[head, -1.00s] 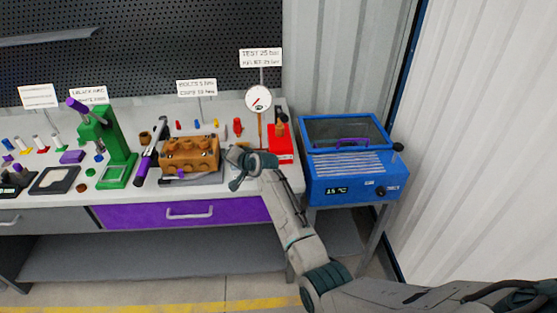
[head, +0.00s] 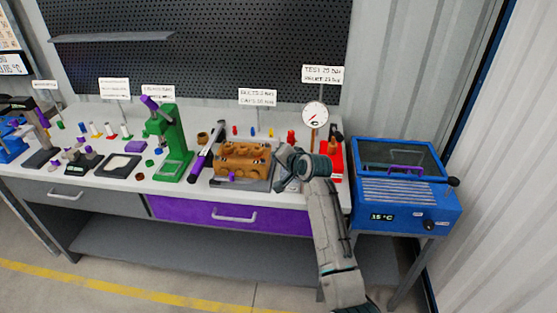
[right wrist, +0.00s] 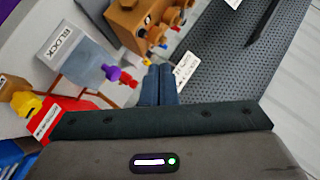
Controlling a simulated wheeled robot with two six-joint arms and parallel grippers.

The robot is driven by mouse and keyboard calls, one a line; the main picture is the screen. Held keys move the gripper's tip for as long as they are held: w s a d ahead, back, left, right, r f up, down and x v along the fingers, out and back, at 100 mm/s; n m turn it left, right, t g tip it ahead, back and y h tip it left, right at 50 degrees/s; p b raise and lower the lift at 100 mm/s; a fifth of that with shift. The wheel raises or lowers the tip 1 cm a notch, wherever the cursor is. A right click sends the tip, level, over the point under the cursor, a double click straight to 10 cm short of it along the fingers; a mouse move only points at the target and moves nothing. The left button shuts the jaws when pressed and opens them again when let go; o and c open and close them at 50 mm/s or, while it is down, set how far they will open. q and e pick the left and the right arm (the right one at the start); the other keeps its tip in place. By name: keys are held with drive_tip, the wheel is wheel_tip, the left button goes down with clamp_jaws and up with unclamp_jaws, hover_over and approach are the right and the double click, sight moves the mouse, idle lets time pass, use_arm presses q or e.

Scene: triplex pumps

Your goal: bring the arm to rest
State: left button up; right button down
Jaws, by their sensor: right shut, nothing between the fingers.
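My right arm (head: 328,235) reaches up from the bottom of the head view to the bench. Its gripper (head: 284,172) is over the bench top, just right of the orange-brown pump block (head: 243,160). In the right wrist view the two blue fingers (right wrist: 158,84) are together with nothing between them. The pump block also shows in the wrist view (right wrist: 140,22), beyond the fingertips. Whether the gripper touches anything is not clear. My left gripper is not in view.
A pressure gauge (head: 315,115) and red test unit (head: 331,160) stand right of the gripper. A blue heated box (head: 405,190) is beside the bench. A green press (head: 168,140) and black-and-purple tool (head: 207,150) are to the left. Floor in front is clear.

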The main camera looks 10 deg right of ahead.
drive_tip(key=s+d+f+n+g+h+b, duration=0.15)
drive_tip(key=s+f, duration=0.45)
drive_tip(key=f, duration=0.7)
drive_tip(key=s+d+f+g+h, duration=0.1)
drive_tip(key=s+d+f, duration=0.3)
drive_tip(key=f, duration=0.9)
drive_tip(key=s+d+f+n+g+h+b, duration=0.1)
drive_tip(key=s+f+g, duration=0.1)
drive_tip(key=s+f, duration=0.8)
drive_tip(key=s+d+f+n+g+b, duration=0.1)
drive_tip(key=s+d+f, duration=0.2)
drive_tip(key=s+f, duration=0.6)
drive_tip(key=s+d+f+n+g, duration=0.1)
drive_tip(key=s+d+f+g, duration=0.1)
drive_tip(key=s+f, duration=0.65)
drive_tip(key=s+d+f+n+g, duration=0.1)
drive_tip(key=s+f, duration=0.4)
drive_tip(key=s, duration=0.6)
drive_tip(key=s+d+f+n+g+h+b, duration=0.1)
drive_tip(key=s+d+f, duration=0.3)
drive_tip(key=s, duration=0.7)
drive_tip(key=s+d+f+n+g+h, duration=0.1)
drive_tip(key=s+d+f, duration=0.2)
drive_tip(key=s+f, duration=0.3)
drive_tip(key=s, duration=0.4)
drive_tip(key=shift+s+f+b, duration=0.25)
drive_tip(key=shift+s+b, duration=0.1)
drive_tip(key=shift+s, duration=0.05)
drive_tip(key=shift+n, duration=0.25)
